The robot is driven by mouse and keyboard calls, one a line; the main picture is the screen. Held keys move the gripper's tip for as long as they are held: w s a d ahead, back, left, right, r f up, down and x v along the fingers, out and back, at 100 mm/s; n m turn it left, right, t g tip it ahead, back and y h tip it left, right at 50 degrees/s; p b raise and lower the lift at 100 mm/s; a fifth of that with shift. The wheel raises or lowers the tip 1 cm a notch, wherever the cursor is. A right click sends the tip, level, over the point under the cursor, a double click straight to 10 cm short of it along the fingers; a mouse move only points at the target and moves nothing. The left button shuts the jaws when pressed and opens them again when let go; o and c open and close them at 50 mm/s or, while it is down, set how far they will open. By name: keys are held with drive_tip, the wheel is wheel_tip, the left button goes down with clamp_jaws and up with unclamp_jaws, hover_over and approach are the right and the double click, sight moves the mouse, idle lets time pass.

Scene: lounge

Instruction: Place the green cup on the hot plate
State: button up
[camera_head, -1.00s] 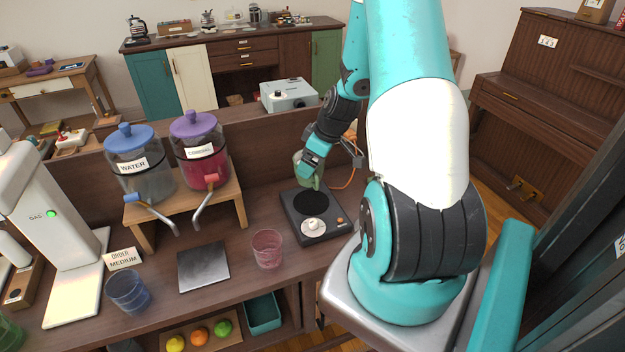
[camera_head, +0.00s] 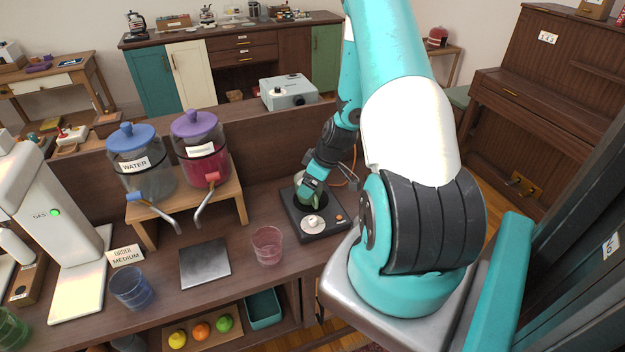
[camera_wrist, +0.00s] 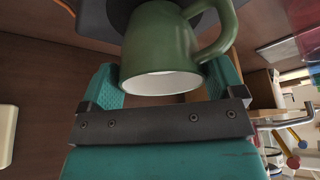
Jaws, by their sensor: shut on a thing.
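The green cup (camera_wrist: 160,45) is a mug with a pale inside and a handle on the right in the wrist view. My gripper (camera_wrist: 163,82) is shut on it, with a teal finger on each side. In the head view the cup (camera_head: 308,201) is over the hot plate (camera_head: 330,224), partly hidden by my gripper (camera_head: 311,190). The hot plate is a dark square unit with a pale knob and an orange button. Its black disc (camera_wrist: 122,12) shows behind the cup in the wrist view. I cannot tell whether cup and disc touch.
A pink glass (camera_head: 267,246) stands left of the hot plate, near a dark square plate (camera_head: 205,262). Two drink dispensers (camera_head: 140,175) stand on a wooden stand (camera_head: 228,190) further left. A blue glass (camera_head: 132,288) is near the front. A grey box (camera_head: 290,92) is behind.

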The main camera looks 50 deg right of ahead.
drive_tip(key=o, duration=1)
drive_tip(key=shift+r, duration=0.2)
drive_tip(key=b+v, duration=0.3)
drive_tip(key=v, duration=0.9)
drive_tip(key=w+a+r+n+y, duration=0.1)
drive_tip(key=a+r, duration=0.2)
drive_tip(key=a, duration=0.5)
drive_tip(key=w+a+r+g+y, duration=0.1)
drive_tip(key=w+a+r, duration=0.15)
drive_tip(key=a, duration=0.45)
drive_tip(key=a+r+n, duration=0.1)
drive_tip(key=a+r, duration=0.3)
drive_tip(key=a, duration=0.4)
drive_tip(key=s+a+r+n+g+y, duration=0.1)
drive_tip(key=s+a+r, duration=0.5)
drive_tip(key=s+a, duration=0.8)
drive_tip(key=a+n+g, duration=0.1)
drive_tip(key=a+g, duration=0.1)
drive_tip(key=shift+a+r, duration=0.2)
drive_tip(key=shift+a, duration=0.05)
